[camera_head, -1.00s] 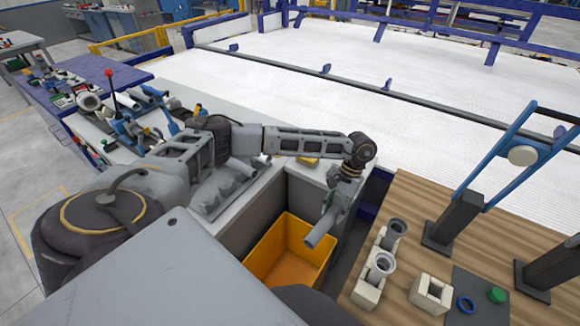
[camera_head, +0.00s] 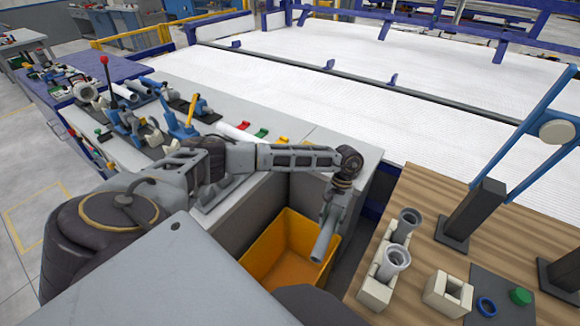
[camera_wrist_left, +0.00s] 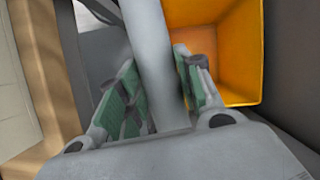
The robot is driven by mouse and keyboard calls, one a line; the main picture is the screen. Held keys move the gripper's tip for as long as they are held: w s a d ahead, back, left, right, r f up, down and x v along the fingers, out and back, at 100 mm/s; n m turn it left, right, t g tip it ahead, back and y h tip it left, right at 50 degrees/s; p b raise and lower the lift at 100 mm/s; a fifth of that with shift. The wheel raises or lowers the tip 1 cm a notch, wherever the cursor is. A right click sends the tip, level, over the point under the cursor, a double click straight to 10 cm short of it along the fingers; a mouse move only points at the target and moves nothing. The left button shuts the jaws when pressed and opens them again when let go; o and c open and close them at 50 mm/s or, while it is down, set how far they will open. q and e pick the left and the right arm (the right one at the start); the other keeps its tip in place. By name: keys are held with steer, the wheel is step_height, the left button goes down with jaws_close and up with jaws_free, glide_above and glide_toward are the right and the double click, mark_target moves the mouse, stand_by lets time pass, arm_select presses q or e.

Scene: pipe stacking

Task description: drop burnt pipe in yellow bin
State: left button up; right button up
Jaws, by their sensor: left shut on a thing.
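My left gripper (camera_head: 336,205) is shut on a grey pipe (camera_head: 322,243) and points downward. The pipe hangs tilted over the right part of the yellow bin (camera_head: 268,247). In the left wrist view the pipe (camera_wrist_left: 152,60) runs between the green-padded fingers (camera_wrist_left: 160,95), with the orange-yellow bin (camera_wrist_left: 232,40) open and empty-looking beside it on the right. I cannot make out burn marks on the pipe. My right gripper is not in view.
A wooden table (camera_head: 408,290) right of the bin carries cream holders with two upright grey pipes (camera_head: 397,258), a square cream block (camera_head: 447,293), a blue ring and a green knob. A grey bench (camera_head: 345,160) with tools lies behind and left of the bin.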

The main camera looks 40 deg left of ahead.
arm_select(q)
steer(key=s+a+f+n+t+h+b, duration=0.1)
steer(key=s+a+f+n, duration=0.1)
steer(key=a+f+n, duration=0.3)
steer(key=s+a+f+n+t+h+b, duration=0.1)
steer(key=s+a+f+n+h, duration=0.1)
steer(key=a+f+n, duration=0.3)
steer(key=shift+s+a+f+b, duration=0.35)
steer(key=shift+s+a+f, duration=0.3)
steer(key=shift+a+f, duration=2.15)
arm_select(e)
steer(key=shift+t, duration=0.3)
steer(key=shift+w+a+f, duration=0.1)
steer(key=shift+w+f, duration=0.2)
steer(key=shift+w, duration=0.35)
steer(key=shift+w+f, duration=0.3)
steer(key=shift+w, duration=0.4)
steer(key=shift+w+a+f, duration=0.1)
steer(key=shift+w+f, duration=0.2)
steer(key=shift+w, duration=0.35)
arm_select(q)
steer(key=shift+d+f, duration=0.55)
steer(key=shift+f, duration=0.15)
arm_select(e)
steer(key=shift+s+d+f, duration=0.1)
